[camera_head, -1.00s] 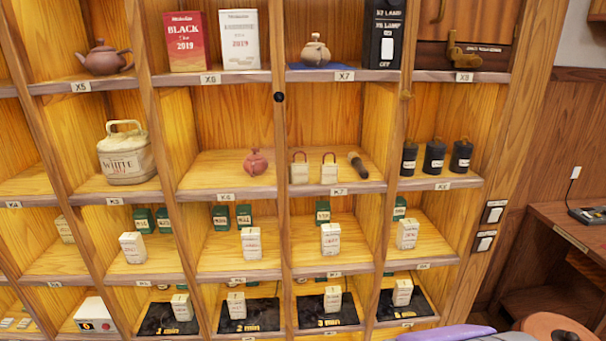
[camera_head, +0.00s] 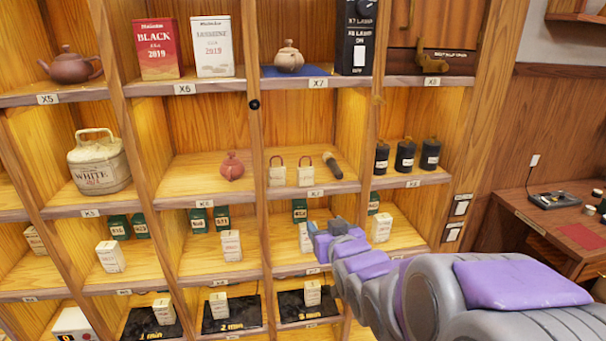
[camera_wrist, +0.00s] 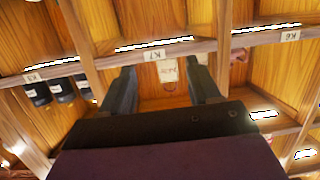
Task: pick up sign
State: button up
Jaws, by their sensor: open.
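No object is plainly recognisable as the sign. Two small white tags with red loops stand side by side on the K7 shelf in the head view, a left one (camera_head: 277,176) and a right one (camera_head: 305,176). In the wrist view, a pale piece with reddish writing (camera_wrist: 169,72) shows between my fingers, beyond them; I cannot tell which item it is. My gripper (camera_head: 322,230) is in front of the shelf below K7. It is open and empty, with both dark fingers apart in the wrist view (camera_wrist: 163,80).
A dark cylinder (camera_head: 333,165) lies right of the tags. A red teapot (camera_head: 232,166) stands to their left, and dark canisters (camera_head: 405,155) to the right. Wooden dividers and shelf edges frame each cell. A white box (camera_head: 306,237) stands behind my gripper, partly hidden.

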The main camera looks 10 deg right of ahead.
notch_tip(320, 180, up, 4)
jog(key=w+t, duration=0.2)
jog(key=t, duration=0.1)
jog(key=y, duration=0.1)
send_near(303, 167)
jog(key=w, duration=0.2)
jog(key=w+f, duration=0.1)
jog(key=w, duration=0.1)
jog(key=w+f, duration=0.1)
jog(key=w, duration=0.1)
jog(key=shift+w+d, duration=0.2)
jog(key=shift+w, duration=0.1)
jog(key=shift+w+d+r, duration=0.1)
jog(key=shift+w, duration=0.15)
jog(key=shift+w+r, duration=0.25)
jog(key=shift+w, duration=0.15)
jog(key=w, duration=0.2)
jog(key=w+a, duration=0.1)
jog(key=w, duration=0.1)
jog(key=shift+a, duration=0.2)
jog(key=shift+w+r, duration=0.1)
jog(key=shift+w, duration=0.15)
jog(key=shift+d, duration=0.1)
jog(key=shift+s, duration=0.1)
jog(key=shift+c, duration=0.2)
